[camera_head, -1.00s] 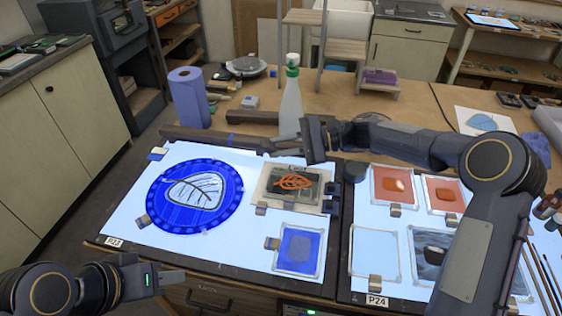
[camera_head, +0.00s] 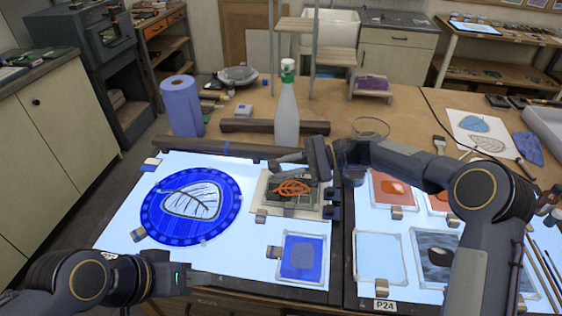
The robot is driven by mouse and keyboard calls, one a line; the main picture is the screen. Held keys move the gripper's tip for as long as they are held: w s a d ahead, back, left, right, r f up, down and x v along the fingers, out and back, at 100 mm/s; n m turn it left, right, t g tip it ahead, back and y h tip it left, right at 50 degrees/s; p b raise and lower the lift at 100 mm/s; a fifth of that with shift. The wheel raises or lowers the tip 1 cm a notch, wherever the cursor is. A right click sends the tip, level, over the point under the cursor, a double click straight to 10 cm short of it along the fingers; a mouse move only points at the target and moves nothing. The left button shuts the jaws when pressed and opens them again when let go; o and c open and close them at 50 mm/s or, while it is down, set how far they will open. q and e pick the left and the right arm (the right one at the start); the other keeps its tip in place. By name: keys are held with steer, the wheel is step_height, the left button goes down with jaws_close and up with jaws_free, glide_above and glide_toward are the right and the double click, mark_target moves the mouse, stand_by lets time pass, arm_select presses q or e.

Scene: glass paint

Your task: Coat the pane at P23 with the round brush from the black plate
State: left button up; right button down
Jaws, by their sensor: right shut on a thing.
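The lit panel on the left (camera_head: 118,225) bears a round blue pane (camera_head: 150,206) with a pale veined leaf. A dark rectangular piece with an orange leaf (camera_head: 292,188) lies on a pale sheet at this panel's back right. A small blue pane (camera_head: 303,256) lies in front of it. My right gripper (camera_head: 288,163) is above the back edge of the orange-leaf piece, shut on a slim thing I take for the round brush; its tip is not clear. My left gripper (camera_head: 228,284) is low at the panel's front edge, apart from the panes; its jaw gap is unclear. I cannot make out the black plate.
A blue paper roll (camera_head: 182,105) stands at the back left. Dark bars (camera_head: 262,126) lie behind the panel. The right panel, labelled P24 (camera_head: 381,305), holds several panes under my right arm.

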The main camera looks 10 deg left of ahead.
steer(key=s+d+b, duration=0.2)
steer(key=s+d, duration=0.2)
steer(key=d, duration=0.6)
steer(key=a, duration=0.5)
steer(key=shift+s, duration=0.2)
steer(key=shift+p, duration=0.35)
steer(key=shift+f, duration=0.2)
stand_by(0.3)
steer(key=shift+f+b, duration=0.25)
steer(key=shift+b, duration=0.05)
stand_by(0.4)
steer(key=shift+d, duration=0.1)
